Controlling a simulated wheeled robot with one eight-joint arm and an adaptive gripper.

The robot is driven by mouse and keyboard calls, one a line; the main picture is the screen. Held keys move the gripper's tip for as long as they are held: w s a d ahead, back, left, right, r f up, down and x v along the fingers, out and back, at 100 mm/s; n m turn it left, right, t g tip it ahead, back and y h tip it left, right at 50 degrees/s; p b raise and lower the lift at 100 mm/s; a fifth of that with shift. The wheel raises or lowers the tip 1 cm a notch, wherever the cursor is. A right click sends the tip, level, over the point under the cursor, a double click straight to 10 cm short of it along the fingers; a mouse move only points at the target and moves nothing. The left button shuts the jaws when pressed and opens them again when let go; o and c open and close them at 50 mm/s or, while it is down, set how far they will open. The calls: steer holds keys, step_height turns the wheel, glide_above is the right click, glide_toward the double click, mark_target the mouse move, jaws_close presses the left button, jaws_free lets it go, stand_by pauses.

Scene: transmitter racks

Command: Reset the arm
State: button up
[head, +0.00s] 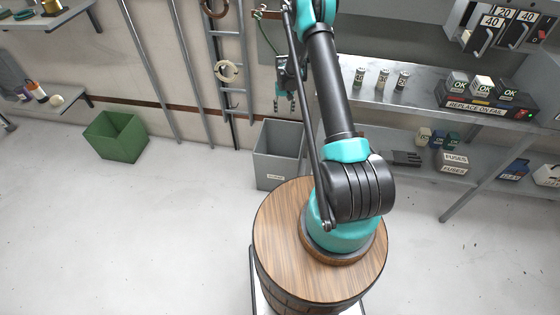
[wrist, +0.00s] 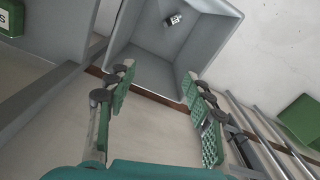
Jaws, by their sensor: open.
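My gripper (head: 284,103) hangs from my teal and black arm, above and behind the grey bin in the head view. In the wrist view my gripper (wrist: 160,82) shows two green-padded fingers spread apart with nothing between them. The grey bin (head: 281,160) stands on the floor beyond my round wooden-topped base. The wrist view looks into the same grey bin (wrist: 150,68), past the fingertips. A small silver cylinder (wrist: 173,19) lies inside it. The fingers look apart from the bin.
A green bin (head: 115,135) stands on the floor at left. Lower down are fuse boxes (head: 454,162). A wall panel (head: 500,25) is upper right.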

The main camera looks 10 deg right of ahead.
steer(key=shift+r, duration=0.8)
